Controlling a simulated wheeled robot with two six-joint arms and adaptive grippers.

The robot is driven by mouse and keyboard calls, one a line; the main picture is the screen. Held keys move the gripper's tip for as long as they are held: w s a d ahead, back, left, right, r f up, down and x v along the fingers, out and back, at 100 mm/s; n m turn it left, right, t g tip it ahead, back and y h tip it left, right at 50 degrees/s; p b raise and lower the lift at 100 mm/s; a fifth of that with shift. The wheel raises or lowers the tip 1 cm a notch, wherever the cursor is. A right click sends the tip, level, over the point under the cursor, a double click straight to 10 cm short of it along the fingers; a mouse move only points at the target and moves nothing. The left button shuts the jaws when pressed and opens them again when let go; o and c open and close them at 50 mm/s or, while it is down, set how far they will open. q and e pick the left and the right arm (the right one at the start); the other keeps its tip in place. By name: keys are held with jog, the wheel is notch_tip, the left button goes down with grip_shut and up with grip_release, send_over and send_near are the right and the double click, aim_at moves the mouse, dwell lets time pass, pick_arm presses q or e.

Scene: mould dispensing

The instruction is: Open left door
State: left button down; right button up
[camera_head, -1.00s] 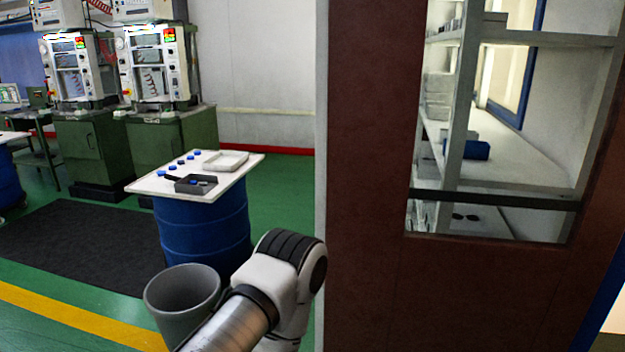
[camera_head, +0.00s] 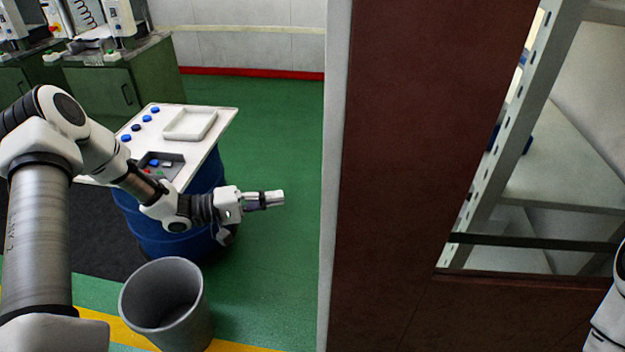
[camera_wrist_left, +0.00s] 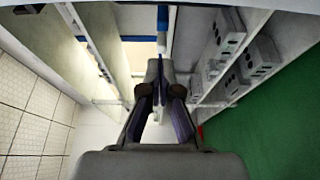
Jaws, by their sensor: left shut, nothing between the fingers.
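The brown door (camera_head: 420,150) fills the right half of the head view. It has a glass window at its right and a dark bar (camera_head: 540,243) across the window's lower part. A pale upright edge (camera_head: 336,190) runs down the door's left side. My left gripper (camera_head: 275,199) is left of that edge, pointing right towards it, with a gap between them. In the left wrist view my left gripper (camera_wrist_left: 158,75) is shut and holds nothing. Part of my right arm shows at the right edge of the head view; its gripper is out of sight.
A grey bin (camera_head: 165,305) stands on the floor below my left arm. A blue drum with a white top (camera_head: 222,120) bears a tray and small blue pieces behind my left arm. Shelving (camera_head: 560,185) shows through the window. Green floor between drum and door is clear.

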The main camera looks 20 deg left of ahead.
pick_arm(q)
jog(key=w+d+p, duration=0.2)
jog(key=d+p, duration=0.1)
jog(key=d, duration=0.6)
jog(key=shift+w+p, duration=0.2)
jog(key=shift+p, duration=0.15)
pick_arm(e)
notch_tip(320, 180, up, 4)
jog(key=shift+w+f, duration=0.1)
jog(key=shift+w, duration=0.05)
pick_arm(q)
jog(key=shift+d+f, duration=0.1)
jog(key=shift+d, duration=0.1)
pick_arm(e)
jog(key=shift+w+d, duration=0.1)
